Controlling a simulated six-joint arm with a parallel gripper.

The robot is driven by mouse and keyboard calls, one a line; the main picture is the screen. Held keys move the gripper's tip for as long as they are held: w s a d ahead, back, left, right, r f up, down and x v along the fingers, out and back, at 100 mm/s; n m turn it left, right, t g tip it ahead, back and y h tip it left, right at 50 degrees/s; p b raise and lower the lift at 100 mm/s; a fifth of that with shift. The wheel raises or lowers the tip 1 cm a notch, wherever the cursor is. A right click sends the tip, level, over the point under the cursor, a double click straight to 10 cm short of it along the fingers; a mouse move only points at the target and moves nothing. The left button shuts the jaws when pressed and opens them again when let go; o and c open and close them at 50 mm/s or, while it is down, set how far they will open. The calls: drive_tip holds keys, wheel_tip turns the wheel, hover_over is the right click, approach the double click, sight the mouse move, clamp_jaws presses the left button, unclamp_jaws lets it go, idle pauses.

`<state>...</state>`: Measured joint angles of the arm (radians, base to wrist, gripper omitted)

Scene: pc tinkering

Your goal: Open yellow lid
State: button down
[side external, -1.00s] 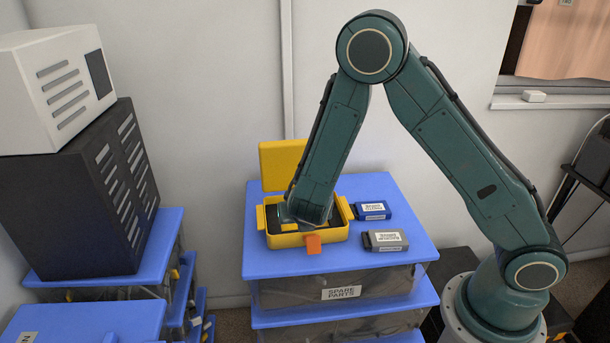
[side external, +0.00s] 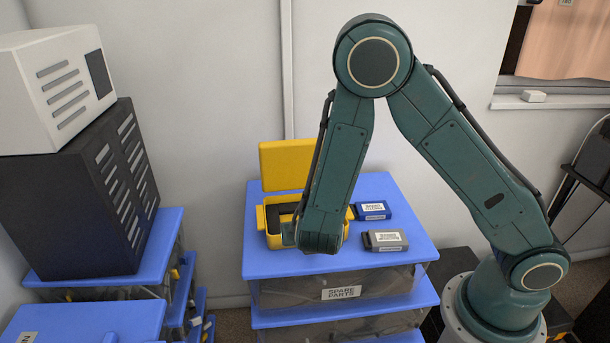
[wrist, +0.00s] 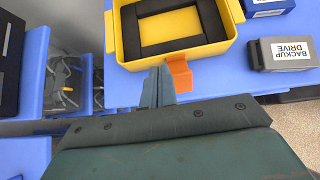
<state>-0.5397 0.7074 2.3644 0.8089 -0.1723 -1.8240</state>
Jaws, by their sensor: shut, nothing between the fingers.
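The yellow box (side external: 262,224) sits on the blue top of a storage unit. Its yellow lid (side external: 287,165) stands upright at the back, so the box is open. The wrist view shows the box's yellow rim (wrist: 233,50) and a dark padded inside. The orange latch (wrist: 180,74) sticks out from the front wall in the wrist view; my arm hides it in the side view. My gripper (wrist: 158,84) is shut and empty, just left of the latch; I cannot tell whether they touch.
A blue drive (side external: 370,211) and a grey backup drive (side external: 386,241) lie right of the box on the blue top (side external: 410,257). A dark cabinet (side external: 75,200) with a white unit (side external: 55,85) on it stands at the left.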

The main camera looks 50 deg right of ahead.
drive_tip(key=s+d+r+m+g+y, duration=0.1)
drive_tip(key=s+r+m+y, duration=0.1)
drive_tip(key=s+r+m, duration=0.4)
drive_tip(key=s+d+r+m+g+y, duration=0.1)
drive_tip(key=s+r+m, duration=0.5)
drive_tip(key=r+m, duration=0.6)
drive_tip(key=shift+s+d+r+m+g+y, duration=0.15)
drive_tip(key=shift+d+m+g+y, duration=0.15)
drive_tip(key=shift+m+y, duration=0.5)
idle(0.6)
drive_tip(key=s+r+m+t+y, duration=0.1)
drive_tip(key=s+r+m, duration=0.5)
drive_tip(key=s+m, duration=0.2)
drive_tip(key=shift+s+a+r+y, duration=0.2)
drive_tip(key=shift+s+r+y, duration=0.15)
drive_tip(key=shift+s, duration=0.6)
